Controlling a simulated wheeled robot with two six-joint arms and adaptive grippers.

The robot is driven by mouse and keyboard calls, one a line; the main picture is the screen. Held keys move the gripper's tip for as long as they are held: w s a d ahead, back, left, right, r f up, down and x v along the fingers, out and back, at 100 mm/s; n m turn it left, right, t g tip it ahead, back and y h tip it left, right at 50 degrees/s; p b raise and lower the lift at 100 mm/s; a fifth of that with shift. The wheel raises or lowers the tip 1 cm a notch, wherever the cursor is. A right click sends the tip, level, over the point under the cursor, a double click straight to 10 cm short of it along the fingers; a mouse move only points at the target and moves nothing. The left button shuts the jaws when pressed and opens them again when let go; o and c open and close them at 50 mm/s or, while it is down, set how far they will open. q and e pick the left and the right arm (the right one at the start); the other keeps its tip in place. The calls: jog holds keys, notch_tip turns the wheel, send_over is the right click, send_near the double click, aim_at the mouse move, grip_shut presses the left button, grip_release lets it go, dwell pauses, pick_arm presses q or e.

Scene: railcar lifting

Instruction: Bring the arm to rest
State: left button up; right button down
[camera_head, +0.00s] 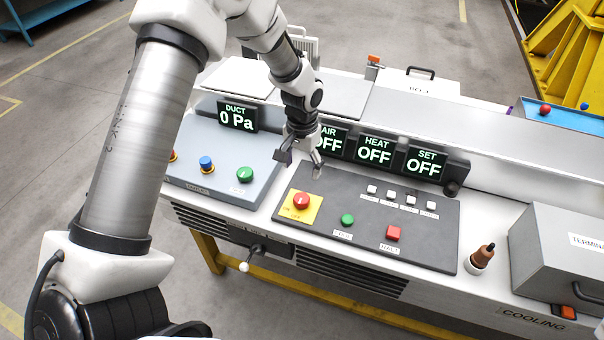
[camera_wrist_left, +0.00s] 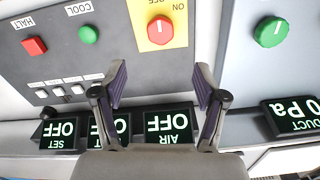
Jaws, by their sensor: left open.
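My left arm comes in from the left in the head view, and its gripper (camera_head: 301,160) hangs above the console between the two control panels. In the left wrist view the gripper (camera_wrist_left: 161,85) has its two fingers apart with nothing between them. Beyond the fingers lie the red knob (camera_wrist_left: 160,29) on its yellow plate and the green knob (camera_wrist_left: 271,31). In the head view the red knob (camera_head: 301,201) and the green knob (camera_head: 245,174) lie on either side, below the gripper. The AIR display is partly hidden by the gripper. My right gripper is not in view.
The dark panel (camera_head: 440,240) carries a green COOL button (camera_head: 347,220), a red HALT button (camera_head: 393,233) and several white switches. Displays read DUCT 0 Pa (camera_head: 237,117), HEAT OFF (camera_head: 374,151) and SET OFF (camera_head: 426,163). A grey terminal box (camera_head: 560,250) stands right. Open floor lies left.

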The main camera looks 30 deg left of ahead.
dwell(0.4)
pick_arm(q)
jog(key=s+f, duration=0.2)
jog(key=s+d+f+g, duration=0.1)
jog(key=s+f, duration=0.1)
jog(key=f, duration=0.1)
jog(key=s+f+g, duration=0.1)
jog(key=s+f, duration=0.1)
jog(key=f, duration=0.1)
jog(key=shift+s+d+f+b, duration=0.2)
jog(key=shift+d+b, duration=0.05)
jog(key=shift+b, duration=0.1)
jog(key=s+d+f, duration=0.2)
jog(key=s+f, duration=0.2)
jog(key=s, duration=0.3)
jog(key=s+d+f+t, duration=0.1)
jog(key=s+d+f, duration=0.1)
jog(key=s+f, duration=0.2)
jog(key=s+d+f+b, duration=0.1)
jog(key=s+d+f, duration=0.2)
jog(key=s, duration=0.8)
jog(key=shift+f+t, duration=0.4)
jog(key=shift+f, duration=0.15)
jog(key=shift+s, duration=0.1)
